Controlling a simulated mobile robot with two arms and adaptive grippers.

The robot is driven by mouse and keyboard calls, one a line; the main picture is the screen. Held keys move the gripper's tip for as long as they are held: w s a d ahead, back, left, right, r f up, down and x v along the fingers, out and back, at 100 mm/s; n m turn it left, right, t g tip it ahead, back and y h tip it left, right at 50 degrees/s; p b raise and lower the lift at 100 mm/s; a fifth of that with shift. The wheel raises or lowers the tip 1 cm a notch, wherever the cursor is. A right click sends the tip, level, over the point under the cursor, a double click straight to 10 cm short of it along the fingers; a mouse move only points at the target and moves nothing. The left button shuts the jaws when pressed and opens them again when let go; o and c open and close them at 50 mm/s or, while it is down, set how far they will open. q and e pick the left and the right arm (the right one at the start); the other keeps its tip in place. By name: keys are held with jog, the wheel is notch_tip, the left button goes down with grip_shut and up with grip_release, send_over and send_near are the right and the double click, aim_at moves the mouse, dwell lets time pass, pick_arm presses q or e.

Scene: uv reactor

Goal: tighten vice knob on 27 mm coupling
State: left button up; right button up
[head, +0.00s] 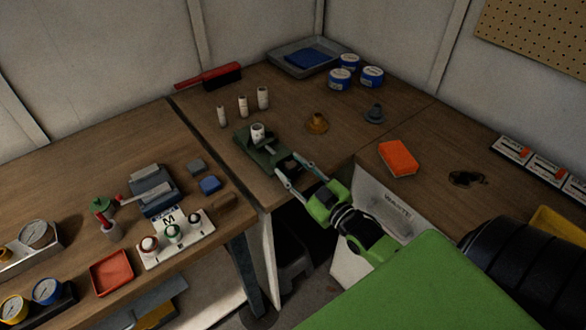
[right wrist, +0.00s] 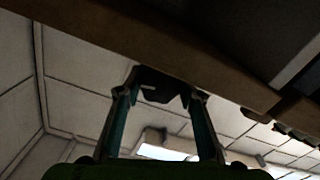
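A green vice (head: 250,153) lies on the back workbench with a short white coupling (head: 257,131) standing upright at its jaws. My right gripper (head: 288,163) is at the near end of the vice, its two fingers apart on either side of it. In the right wrist view, a dark part of the vice, perhaps its knob (right wrist: 160,84), shows between the fingertips; I cannot tell whether they touch it. The knob does not show clearly in the head view. My left gripper is not in view.
Several white cylinders (head: 243,107) stand behind the vice. An amber part (head: 317,123), a grey part (head: 374,114) and an orange sponge (head: 398,158) lie to its right. In the right wrist view, the bench edge (right wrist: 150,40) runs above the gripper.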

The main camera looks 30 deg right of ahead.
jog(key=m+p, duration=0.1)
jog(key=m, duration=0.2)
jog(key=shift+r+p, duration=0.15)
jog(key=shift+p, duration=0.25)
jog(key=m+p, duration=0.1)
jog(key=m, duration=0.2)
jog(key=shift+m, duration=1)
jog(key=shift+p, duration=0.3)
jog(key=o, duration=1.1)
